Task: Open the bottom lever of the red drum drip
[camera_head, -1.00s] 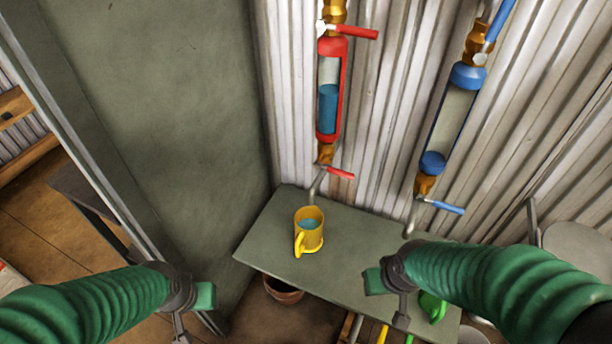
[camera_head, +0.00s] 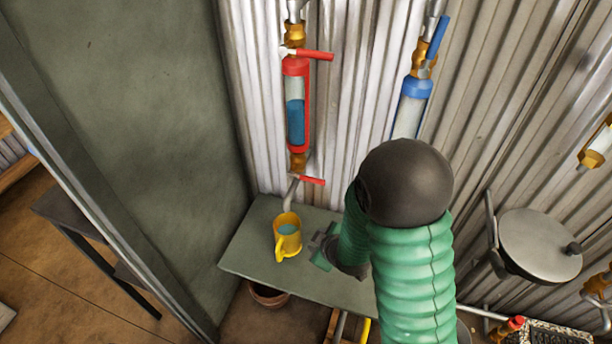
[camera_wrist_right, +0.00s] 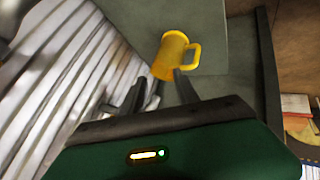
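The red drum drip (camera_head: 296,105) hangs upright on the corrugated wall, partly filled with blue liquid. Its bottom lever (camera_head: 312,180) is red and sticks out to the right, crosswise to the outlet. Its top lever (camera_head: 315,54) also points right. A yellow mug (camera_head: 287,237) holding blue liquid stands on the shelf beneath the spout; it also shows in the right wrist view (camera_wrist_right: 172,55). My right gripper (camera_head: 324,247) is right of the mug and below the bottom lever. In the wrist view its fingers (camera_wrist_right: 159,90) are apart and empty. My left gripper is out of view.
The green-grey shelf (camera_head: 248,250) is under the drips. A blue drum drip (camera_head: 410,108) is to the right, its lower part hidden by my right arm. A round lidded pan (camera_head: 540,245) is further right. A tall grey panel (camera_head: 135,110) stands left.

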